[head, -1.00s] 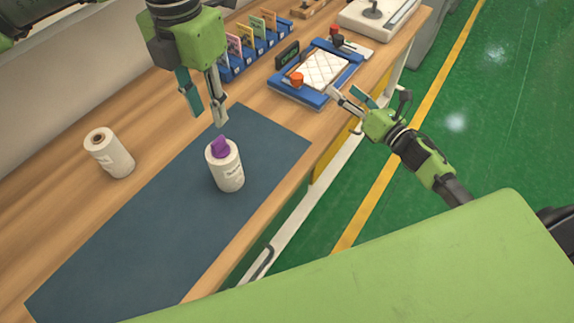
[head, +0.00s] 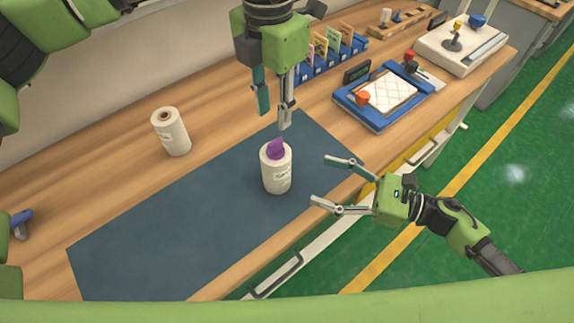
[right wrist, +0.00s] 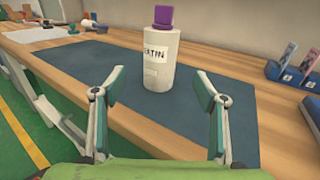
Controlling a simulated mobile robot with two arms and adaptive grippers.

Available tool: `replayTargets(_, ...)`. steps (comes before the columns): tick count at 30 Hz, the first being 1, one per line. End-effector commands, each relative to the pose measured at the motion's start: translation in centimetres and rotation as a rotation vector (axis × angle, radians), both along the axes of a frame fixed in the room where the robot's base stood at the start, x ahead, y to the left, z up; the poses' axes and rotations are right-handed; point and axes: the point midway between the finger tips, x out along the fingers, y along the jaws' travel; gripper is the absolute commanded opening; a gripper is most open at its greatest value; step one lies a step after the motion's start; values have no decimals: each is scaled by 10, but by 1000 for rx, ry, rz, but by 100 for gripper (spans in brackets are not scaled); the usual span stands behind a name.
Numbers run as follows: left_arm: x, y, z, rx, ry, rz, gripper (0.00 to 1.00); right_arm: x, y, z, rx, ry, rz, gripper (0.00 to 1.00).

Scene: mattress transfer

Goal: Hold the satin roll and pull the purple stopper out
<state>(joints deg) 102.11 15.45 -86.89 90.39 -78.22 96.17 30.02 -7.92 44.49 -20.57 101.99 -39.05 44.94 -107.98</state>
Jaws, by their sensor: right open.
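The satin roll (head: 276,175) is a white cylinder standing upright on the dark blue mat (head: 180,235). The purple stopper (head: 275,149) sits in its top. In the right wrist view the roll (right wrist: 162,66) stands ahead of the fingers, its label partly readable, with the stopper (right wrist: 177,17) on top. My left gripper (head: 274,119) points down just above the stopper, fingers apart and empty. My right gripper (head: 321,180) is open and empty at the mat's right edge; its fingertips point at the roll without touching it.
A second white roll (head: 171,132) stands upright on the wooden table to the left. A blue tray (head: 372,122) with a white quilted pad lies to the right. A blue card rack (head: 335,60) stands behind. The mat around the roll is clear.

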Motion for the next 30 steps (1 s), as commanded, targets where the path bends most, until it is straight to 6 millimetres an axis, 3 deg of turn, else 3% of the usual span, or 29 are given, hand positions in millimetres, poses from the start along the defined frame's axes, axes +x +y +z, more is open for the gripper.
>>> replayTargets(16,0,0,0,0,0,0,28,41,93,1,2,-3,-1,66)
replayTargets(22,0,0,0,0,0,0,28,47,110,1,1,0,-2,66)
replayTargets(30,0,0,0,0,0,0,28,49,113,0,0,0,-2,66)
